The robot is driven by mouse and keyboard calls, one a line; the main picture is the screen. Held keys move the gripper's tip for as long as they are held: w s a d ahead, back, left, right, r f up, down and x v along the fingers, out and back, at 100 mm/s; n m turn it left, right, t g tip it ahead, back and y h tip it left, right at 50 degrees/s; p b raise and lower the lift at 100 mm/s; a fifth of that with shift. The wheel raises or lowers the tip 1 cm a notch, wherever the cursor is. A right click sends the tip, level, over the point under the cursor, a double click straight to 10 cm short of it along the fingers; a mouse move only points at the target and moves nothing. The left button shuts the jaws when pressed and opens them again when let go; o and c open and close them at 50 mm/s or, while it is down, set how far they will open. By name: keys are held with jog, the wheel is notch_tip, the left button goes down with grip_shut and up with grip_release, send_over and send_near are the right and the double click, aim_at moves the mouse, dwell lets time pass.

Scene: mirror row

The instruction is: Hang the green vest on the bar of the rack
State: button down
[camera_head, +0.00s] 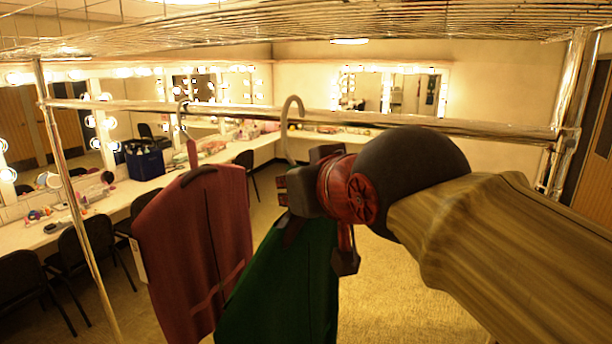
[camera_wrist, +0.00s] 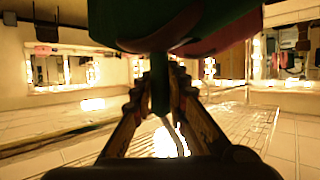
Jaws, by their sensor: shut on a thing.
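The green vest (camera_head: 285,285) hangs below my gripper (camera_head: 307,192) on a hanger in the head view. My gripper is shut on the hanger's neck, which also shows between the fingers in the wrist view (camera_wrist: 160,95). The pale hanger hook (camera_head: 288,130) rises above the gripper, and its curved top stands above the line of the bar (camera_head: 390,124). I cannot tell whether the hook is over the bar or in front of it. The green vest (camera_wrist: 130,20) fills the top middle of the wrist view.
A red vest (camera_head: 195,250) hangs from the bar to the left, close beside the green vest. A wire shelf (camera_head: 300,35) spans above the bar, with metal posts (camera_head: 75,200) at the sides. The bar right of the hook is bare. Counters, chairs and lit mirrors stand behind.

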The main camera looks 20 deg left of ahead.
jog(key=shift+s+d+r, duration=0.15)
jog(key=shift+s+r, duration=0.25)
jog(key=shift+r, duration=0.25)
jog(key=shift+w+d+p, duration=0.2)
jog(key=shift+w+p, duration=0.3)
jog(key=shift+w, duration=2.15)
jog(key=shift+w+d+p, duration=0.15)
jog(key=shift+w+p, duration=0.35)
jog(key=shift+w, duration=2.15)
jog(key=shift+w+d+p, duration=0.2)
jog(key=shift+w+p, duration=0.3)
jog(key=shift+w, duration=2.15)
notch_tip(320, 180, down, 4)
jog(key=b, duration=0.4)
jog(key=shift+r, duration=0.2)
